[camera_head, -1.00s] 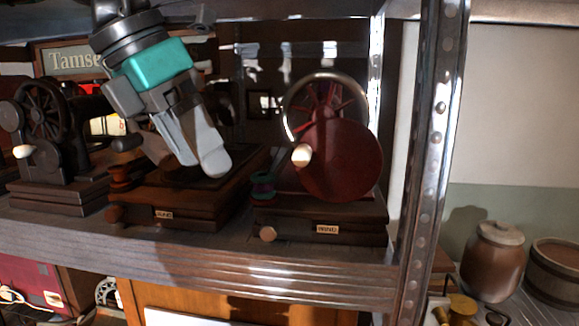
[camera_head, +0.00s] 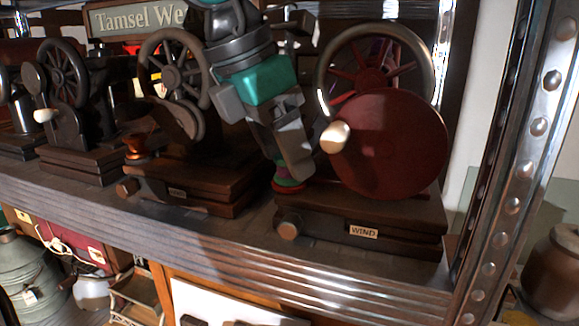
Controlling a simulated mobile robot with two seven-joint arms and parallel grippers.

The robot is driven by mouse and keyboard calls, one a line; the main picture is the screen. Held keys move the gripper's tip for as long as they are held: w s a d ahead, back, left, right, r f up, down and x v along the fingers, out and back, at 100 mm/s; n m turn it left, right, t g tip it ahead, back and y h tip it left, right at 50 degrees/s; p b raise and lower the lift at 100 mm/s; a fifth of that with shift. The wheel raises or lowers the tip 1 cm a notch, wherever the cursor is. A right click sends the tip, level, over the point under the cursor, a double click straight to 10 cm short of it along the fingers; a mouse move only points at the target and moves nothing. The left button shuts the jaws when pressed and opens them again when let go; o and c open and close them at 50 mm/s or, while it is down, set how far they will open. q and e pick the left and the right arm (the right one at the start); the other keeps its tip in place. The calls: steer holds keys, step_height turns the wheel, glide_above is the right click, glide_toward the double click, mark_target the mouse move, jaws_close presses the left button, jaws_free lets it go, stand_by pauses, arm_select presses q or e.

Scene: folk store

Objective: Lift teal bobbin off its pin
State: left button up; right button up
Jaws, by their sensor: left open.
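The teal bobbin (camera_head: 288,181) sits at the left end of the wooden base marked WIND (camera_head: 350,225), beside the big dark red disc. Only its lower part shows, a green-teal band with a red rim under it. Its upper part and its pin are hidden behind my left gripper (camera_head: 293,168). That gripper points down, open, with its fingertips at the bobbin in the picture. I cannot tell whether they touch it or stand around it. My right gripper is not in view.
The red disc (camera_head: 390,145) with its cream knob (camera_head: 335,137) stands close right of the gripper. A similar machine with an orange bobbin (camera_head: 138,147) stands to the left. A metal shelf post (camera_head: 520,150) rises on the right.

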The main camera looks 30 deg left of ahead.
arm_select(q)
steer(key=shift+w+d+f, duration=0.1)
steer(key=shift+f, duration=0.25)
steer(key=shift+c, duration=0.3)
steer(key=c, duration=1)
steer(key=shift+r, duration=0.15)
